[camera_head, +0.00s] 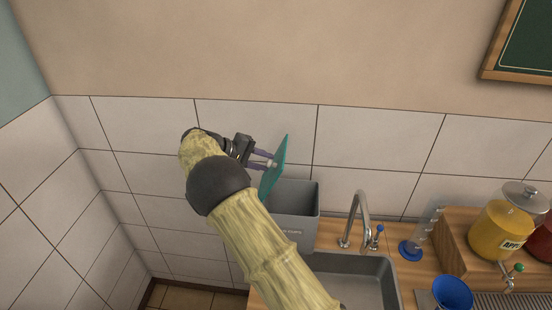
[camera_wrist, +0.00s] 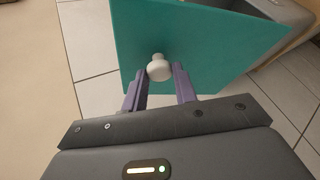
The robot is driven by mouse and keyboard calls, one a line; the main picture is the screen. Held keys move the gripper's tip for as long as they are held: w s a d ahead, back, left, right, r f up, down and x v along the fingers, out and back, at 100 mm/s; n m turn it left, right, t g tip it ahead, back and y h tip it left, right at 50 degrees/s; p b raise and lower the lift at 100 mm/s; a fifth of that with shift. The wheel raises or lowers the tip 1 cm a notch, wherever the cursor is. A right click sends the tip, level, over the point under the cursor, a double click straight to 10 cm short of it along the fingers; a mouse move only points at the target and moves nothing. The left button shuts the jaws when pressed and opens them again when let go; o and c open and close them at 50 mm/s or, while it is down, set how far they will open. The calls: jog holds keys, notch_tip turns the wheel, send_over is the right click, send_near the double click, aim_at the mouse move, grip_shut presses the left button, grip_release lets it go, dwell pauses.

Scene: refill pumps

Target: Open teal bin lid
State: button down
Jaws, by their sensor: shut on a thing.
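The teal lid (camera_head: 276,168) stands steeply raised at the left side of the grey bin (camera_head: 299,212) in the head view. The bin's top looks open to the right of the lid. In the wrist view the teal lid (camera_wrist: 200,45) fills the upper middle, with a pale round knob (camera_wrist: 159,68) on its face. My gripper (camera_wrist: 160,88) has its two purple fingers on either side of the knob and is shut on it. In the head view my gripper (camera_head: 268,161) reaches the lid from the left. My arm hides part of the bin's left side.
A sink (camera_head: 350,280) with a tap (camera_head: 356,218) is right of the bin. Further right are a clear cylinder with a blue base (camera_head: 411,249), a blue funnel (camera_head: 452,293) and a yellow dispenser (camera_head: 497,230). The tiled wall is close behind.

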jog(key=shift+w+a+n+h+p, duration=0.2)
jog(key=shift+a+h, duration=0.25)
jog(key=shift+a, duration=0.2)
jog(key=shift+w+a+n+h+p, duration=0.1)
jog(key=shift+a+h+p, duration=0.05)
jog(key=shift+a+h, duration=0.45)
jog(key=shift+w+a+n+h+p, duration=0.1)
jog(key=shift+a+h+p, duration=0.2)
jog(key=shift+a, duration=0.45)
jog(key=c, duration=1.1)
grip_release()
jog(key=b+v, duration=0.3)
jog(key=v, duration=0.4)
jog(key=shift+a, duration=0.25)
